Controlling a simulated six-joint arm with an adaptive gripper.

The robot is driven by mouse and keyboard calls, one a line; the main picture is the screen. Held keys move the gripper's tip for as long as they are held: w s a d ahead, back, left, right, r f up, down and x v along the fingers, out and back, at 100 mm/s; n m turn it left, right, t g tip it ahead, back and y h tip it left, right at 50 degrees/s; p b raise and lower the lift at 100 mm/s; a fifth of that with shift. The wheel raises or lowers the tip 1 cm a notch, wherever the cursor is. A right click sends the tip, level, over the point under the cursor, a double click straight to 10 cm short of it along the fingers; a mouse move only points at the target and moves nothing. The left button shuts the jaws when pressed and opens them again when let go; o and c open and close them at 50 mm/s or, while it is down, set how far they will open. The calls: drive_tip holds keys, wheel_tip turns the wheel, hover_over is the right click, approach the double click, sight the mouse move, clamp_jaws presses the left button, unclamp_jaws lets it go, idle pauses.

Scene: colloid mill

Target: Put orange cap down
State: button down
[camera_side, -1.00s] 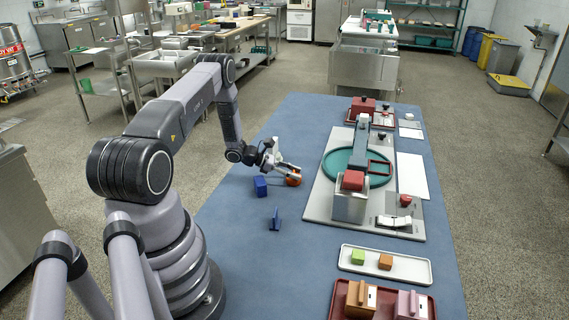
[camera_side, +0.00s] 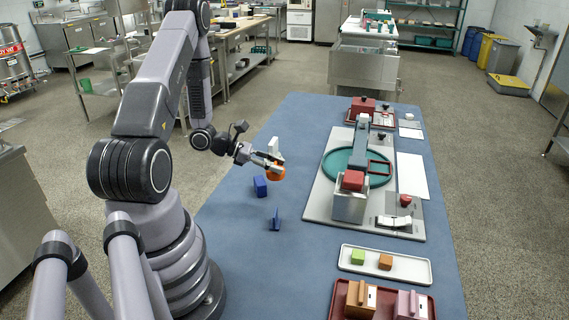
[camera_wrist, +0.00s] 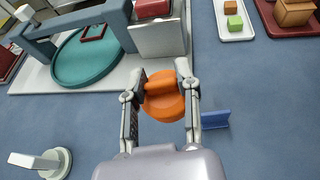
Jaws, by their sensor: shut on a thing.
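The orange cap (camera_wrist: 163,98) is round with a raised grip bar across its top. My gripper (camera_wrist: 158,75) is shut on this bar, with one finger on each side of it in the wrist view. In the side view my gripper (camera_side: 273,165) holds the orange cap (camera_side: 276,174) near the left part of the blue table (camera_side: 315,110), seemingly above its surface. The cap's underside is hidden.
A white tray (camera_side: 415,272) holds green and orange cubes. Blue table between is clear.

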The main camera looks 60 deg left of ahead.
drive_tip(key=m+g+h, duration=0.1)
drive_tip(key=m+h, duration=0.1)
hover_over(307, 249)
drive_tip(key=a, duration=0.1)
wheel_tip(307, 249, down, 4)
drive_tip(key=r, duration=0.1)
drive_tip(key=shift+g, duration=0.4)
drive_tip(key=f, duration=0.5)
drive_tip(key=d+f, duration=0.1)
drive_tip(key=f, duration=0.2)
drive_tip(key=shift+f, duration=0.45)
drive_tip(key=shift+f, duration=0.1)
drive_tip(key=c, duration=0.8)
unclamp_jaws()
